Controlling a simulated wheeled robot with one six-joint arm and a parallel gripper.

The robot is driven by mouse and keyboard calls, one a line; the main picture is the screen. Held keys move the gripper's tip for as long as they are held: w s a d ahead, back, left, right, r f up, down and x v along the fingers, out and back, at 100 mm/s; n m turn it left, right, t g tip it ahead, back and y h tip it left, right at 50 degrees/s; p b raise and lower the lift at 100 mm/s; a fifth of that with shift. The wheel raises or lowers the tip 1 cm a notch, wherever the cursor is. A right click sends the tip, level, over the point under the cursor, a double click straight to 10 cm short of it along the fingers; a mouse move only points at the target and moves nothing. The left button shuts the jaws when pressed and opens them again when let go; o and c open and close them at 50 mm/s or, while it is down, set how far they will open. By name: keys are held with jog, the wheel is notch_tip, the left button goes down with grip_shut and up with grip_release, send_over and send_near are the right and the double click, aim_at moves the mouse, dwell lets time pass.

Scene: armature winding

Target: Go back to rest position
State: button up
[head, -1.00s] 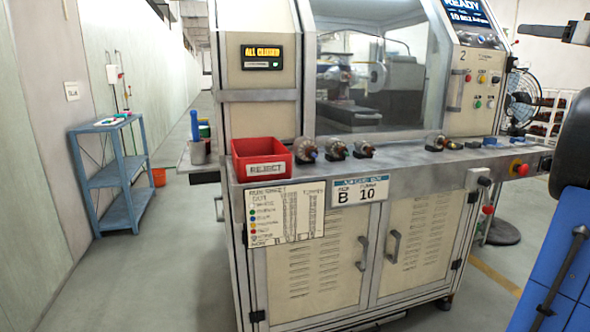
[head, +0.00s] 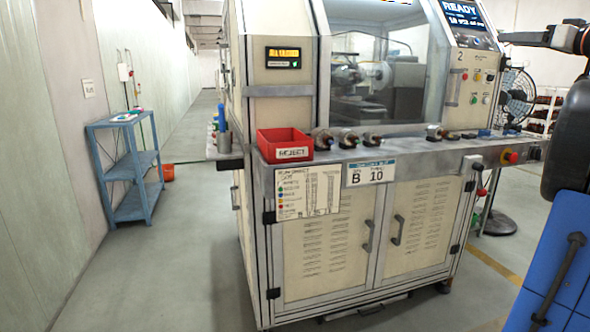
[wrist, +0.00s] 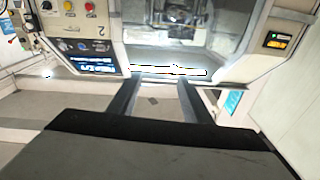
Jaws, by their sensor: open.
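My gripper (wrist: 155,95) shows in the wrist view with its two dark fingers apart and nothing between them. The winding machine (head: 330,215) stands ahead in the head view, and its window and panels also appear upside down in the wrist view. My arm shows at the right edge of the head view; the gripper's fingers are not visible there.
A red reject bin (head: 283,146) and several armatures (head: 348,138) sit on the machine's front ledge. A blue shelf (head: 127,170) stands by the left wall, with a red bucket (head: 168,172) beside it. A fan (head: 515,100) stands at right. The left aisle floor is clear.

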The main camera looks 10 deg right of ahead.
jog(key=w+a+f+m+g+y, duration=0.1)
jog(key=w+a+f+g, duration=0.1)
jog(key=a+f, duration=0.5)
jog(key=w+a+f+g, duration=0.2)
jog(key=a+f, duration=0.2)
jog(key=a, duration=0.5)
jog(key=s+a+f+g, duration=0.4)
jog(key=a+f, duration=1.1)
jog(key=a, duration=0.2)
jog(key=s+a+f+g, duration=0.2)
jog(key=s+a+f, duration=0.35)
jog(key=f, duration=0.25)
jog(key=s+a+f+g, duration=0.2)
jog(key=s+a+f, duration=0.3)
jog(key=s+f, duration=0.15)
jog(key=s+a+f+g+h, duration=0.1)
jog(key=s+f+g+h, duration=0.1)
jog(key=s+f, duration=1.1)
notch_tip(320, 180, down, 4)
jog(key=shift+s+a+r+h, duration=0.2)
jog(key=shift+s+a+h, duration=0.15)
jog(key=shift+h, duration=0.35)
